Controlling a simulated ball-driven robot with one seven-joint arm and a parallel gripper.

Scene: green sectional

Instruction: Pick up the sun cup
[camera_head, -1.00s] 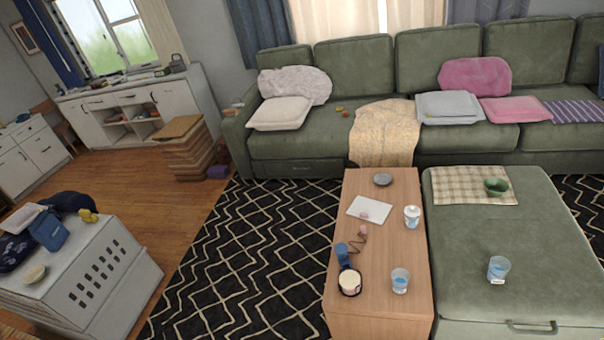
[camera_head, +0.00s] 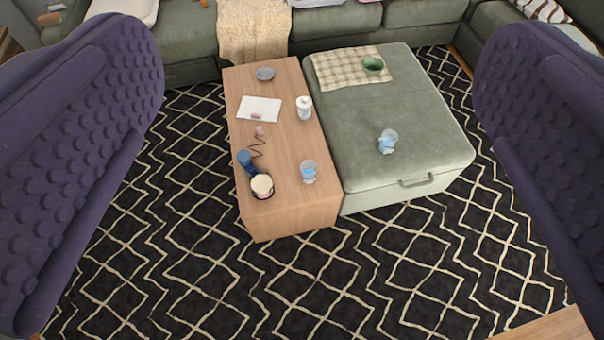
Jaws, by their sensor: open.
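My gripper (camera_head: 315,150) is wide open and empty, its two dark purple studded pads at the left and right edges of the view. Ahead of it stands a wooden table (camera_head: 280,218) with a clear cup with blue (camera_head: 309,172) near its front right corner. A similar blue-and-clear cup (camera_head: 388,141) stands on the green ottoman (camera_head: 355,185) to the right. A white lidded cup (camera_head: 304,107) stands at the table's right edge. A cream-topped round container (camera_head: 262,185) is at the front left. I cannot make out a sun on any of them.
A blue object (camera_head: 245,160), white sheet (camera_head: 259,109) and grey dish (camera_head: 264,74) are also on the table. A green bowl (camera_head: 373,65) sits on a checked cloth (camera_head: 345,72). The green sofa (camera_head: 190,35) stands behind. The patterned rug (camera_head: 330,280) in front is clear.

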